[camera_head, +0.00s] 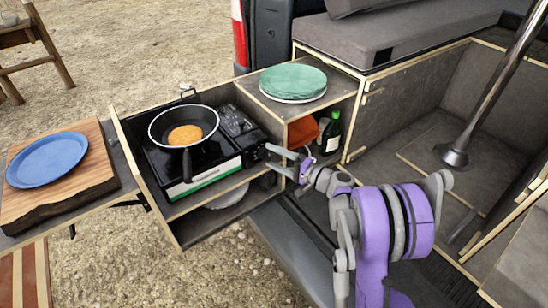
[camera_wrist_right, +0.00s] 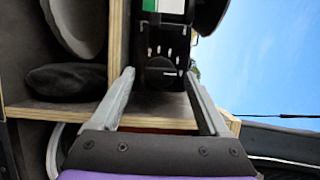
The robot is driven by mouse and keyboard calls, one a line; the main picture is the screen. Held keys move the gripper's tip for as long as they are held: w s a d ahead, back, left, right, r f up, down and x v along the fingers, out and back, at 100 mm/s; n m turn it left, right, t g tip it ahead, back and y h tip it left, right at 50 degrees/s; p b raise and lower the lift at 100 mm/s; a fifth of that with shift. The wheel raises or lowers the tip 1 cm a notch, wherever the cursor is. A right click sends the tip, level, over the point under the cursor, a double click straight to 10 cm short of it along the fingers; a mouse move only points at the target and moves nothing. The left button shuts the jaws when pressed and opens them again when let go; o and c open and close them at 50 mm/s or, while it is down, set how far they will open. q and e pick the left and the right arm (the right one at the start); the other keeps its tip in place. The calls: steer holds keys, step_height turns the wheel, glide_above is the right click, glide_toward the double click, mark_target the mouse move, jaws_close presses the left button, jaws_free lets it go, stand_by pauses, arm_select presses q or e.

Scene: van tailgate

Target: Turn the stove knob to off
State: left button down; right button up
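The black portable stove (camera_head: 215,163) stands in the pulled-out drawer, with a frying pan (camera_head: 184,126) on it. In the right wrist view, the stove's end face shows a round dark knob (camera_wrist_right: 160,72). In the head view the knob is not clearly visible, as my right gripper (camera_head: 270,158) is in front of that end of the stove. In the right wrist view, my right gripper (camera_wrist_right: 159,78) is open, its two fingertips on either side of the knob with gaps. I cannot tell whether the tips reach past its face. My left gripper is not in view.
A wooden shelf box with green plates (camera_head: 293,80) on top stands close behind the right gripper. A green bottle (camera_head: 331,133) and an orange item (camera_head: 302,132) sit inside it. A blue plate (camera_head: 47,160) on a wooden board (camera_head: 100,175) is at the left.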

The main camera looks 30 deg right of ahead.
steer(key=shift+s, duration=0.1)
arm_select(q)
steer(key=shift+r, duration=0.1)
arm_select(e)
steer(key=v, duration=1)
steer(key=shift+s+d, duration=0.15)
steer(key=shift+s, duration=0.1)
